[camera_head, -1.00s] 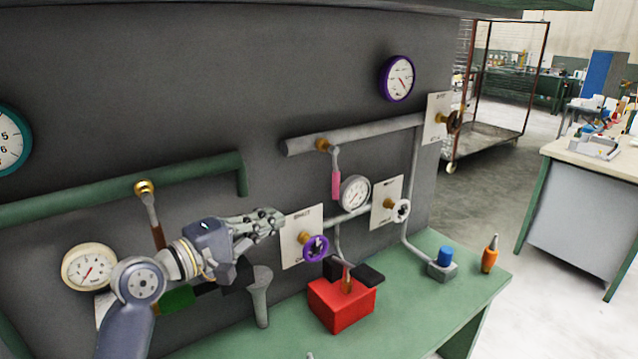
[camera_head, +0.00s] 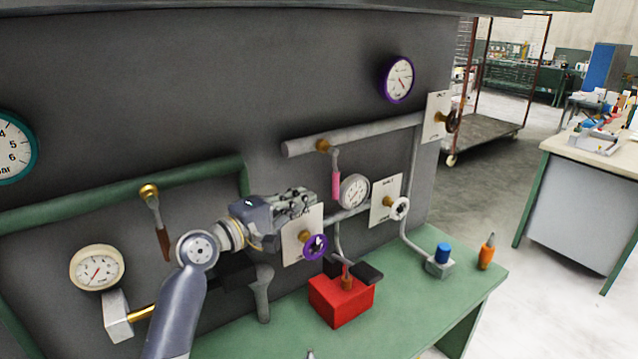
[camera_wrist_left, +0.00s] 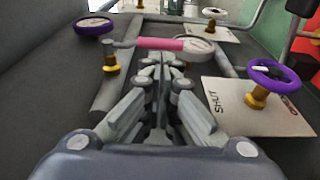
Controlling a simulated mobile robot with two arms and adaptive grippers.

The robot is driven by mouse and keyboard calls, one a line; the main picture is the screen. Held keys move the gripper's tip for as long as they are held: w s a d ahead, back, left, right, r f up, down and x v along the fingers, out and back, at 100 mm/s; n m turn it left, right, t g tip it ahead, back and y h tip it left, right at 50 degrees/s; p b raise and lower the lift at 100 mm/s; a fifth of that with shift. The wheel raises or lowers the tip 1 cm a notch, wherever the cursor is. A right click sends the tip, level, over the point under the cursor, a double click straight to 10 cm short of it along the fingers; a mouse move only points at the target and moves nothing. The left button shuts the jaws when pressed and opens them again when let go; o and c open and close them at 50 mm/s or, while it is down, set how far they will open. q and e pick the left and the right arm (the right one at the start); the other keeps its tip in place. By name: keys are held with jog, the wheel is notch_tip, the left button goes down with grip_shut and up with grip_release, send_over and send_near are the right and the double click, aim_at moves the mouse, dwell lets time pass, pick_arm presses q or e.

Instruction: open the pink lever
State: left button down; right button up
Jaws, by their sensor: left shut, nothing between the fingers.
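The pink lever (camera_head: 336,184) hangs down from a brass fitting on the end of the upper grey pipe (camera_head: 360,134). In the left wrist view the pink handle (camera_wrist_left: 160,44) lies across the picture just beyond the fingertips. My left gripper (camera_head: 308,196) is shut and empty. It is to the left of the lever and a little lower, in front of the wall. From these views I cannot tell whether it touches the handle. My right gripper is not in view.
A purple valve wheel (camera_head: 316,246) with its white plate is just below my left gripper. A white gauge (camera_head: 354,191) is right beside the lever. A red box (camera_head: 342,300) with black pads stands on the green bench (camera_head: 400,318). A brown-handled lever (camera_head: 160,230) hangs at left.

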aim_at(336, 177)
pick_arm(q)
jog(key=shift+p+x, duration=0.9)
jog(key=shift+x, duration=1.95)
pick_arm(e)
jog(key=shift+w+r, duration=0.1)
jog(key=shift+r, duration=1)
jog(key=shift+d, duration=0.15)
